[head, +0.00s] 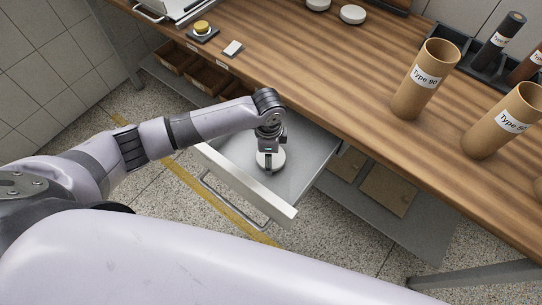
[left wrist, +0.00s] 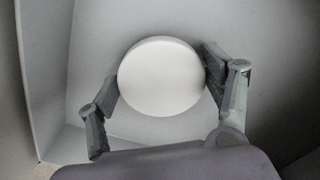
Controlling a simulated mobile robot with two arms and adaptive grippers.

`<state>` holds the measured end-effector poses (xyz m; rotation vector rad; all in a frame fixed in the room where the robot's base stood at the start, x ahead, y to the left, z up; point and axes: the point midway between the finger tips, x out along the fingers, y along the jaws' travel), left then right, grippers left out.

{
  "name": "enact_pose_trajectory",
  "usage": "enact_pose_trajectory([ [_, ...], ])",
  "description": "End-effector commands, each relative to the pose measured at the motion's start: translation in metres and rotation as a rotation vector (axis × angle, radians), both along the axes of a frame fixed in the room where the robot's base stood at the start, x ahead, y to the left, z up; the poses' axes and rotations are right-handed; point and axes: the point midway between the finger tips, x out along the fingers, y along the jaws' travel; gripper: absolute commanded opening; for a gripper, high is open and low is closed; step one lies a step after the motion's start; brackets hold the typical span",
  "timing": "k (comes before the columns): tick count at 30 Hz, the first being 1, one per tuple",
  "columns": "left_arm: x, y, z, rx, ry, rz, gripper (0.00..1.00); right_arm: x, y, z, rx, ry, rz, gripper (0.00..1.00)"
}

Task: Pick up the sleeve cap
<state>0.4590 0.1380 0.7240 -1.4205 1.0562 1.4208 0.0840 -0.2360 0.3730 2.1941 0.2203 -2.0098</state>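The sleeve cap (head: 278,162) is a round white disc in the open drawer (head: 232,158). It also fills the middle of the left wrist view (left wrist: 160,78). My left gripper (head: 270,150) reaches down into the drawer from above. In the left wrist view its two fingers lie on opposite sides of the cap, and both appear to touch its rim. I cannot tell whether the cap rests on the drawer floor or is slightly raised. My right gripper is not in view.
The drawer's front panel and handle (head: 238,206) are on the near side. The wooden worktop (head: 300,70) lies beyond, with two cardboard tubes (head: 425,80) (head: 503,122) at right, another white disc (head: 352,14) at the back and a yellow-topped button (head: 202,28) at left.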

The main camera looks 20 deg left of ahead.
Motion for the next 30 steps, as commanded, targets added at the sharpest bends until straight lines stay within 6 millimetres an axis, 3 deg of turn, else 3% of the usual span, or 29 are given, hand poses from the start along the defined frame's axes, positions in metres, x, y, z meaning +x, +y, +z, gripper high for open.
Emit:
enact_pose_trajectory([
  [8, 0.000, 0.000, 0.000, 0.000, 0.000, 0.000, 0.53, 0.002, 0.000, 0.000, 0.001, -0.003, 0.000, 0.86],
  [20, 0.001, 0.000, 0.009, -0.001, -0.002, 0.000, 0.52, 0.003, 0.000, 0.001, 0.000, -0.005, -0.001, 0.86],
  [26, 0.002, 0.000, 0.039, -0.003, -0.005, -0.001, 0.52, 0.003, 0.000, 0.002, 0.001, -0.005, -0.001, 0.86],
  [30, 0.002, 0.000, 0.077, -0.002, -0.006, -0.002, 0.52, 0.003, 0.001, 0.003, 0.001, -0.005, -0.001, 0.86],
])
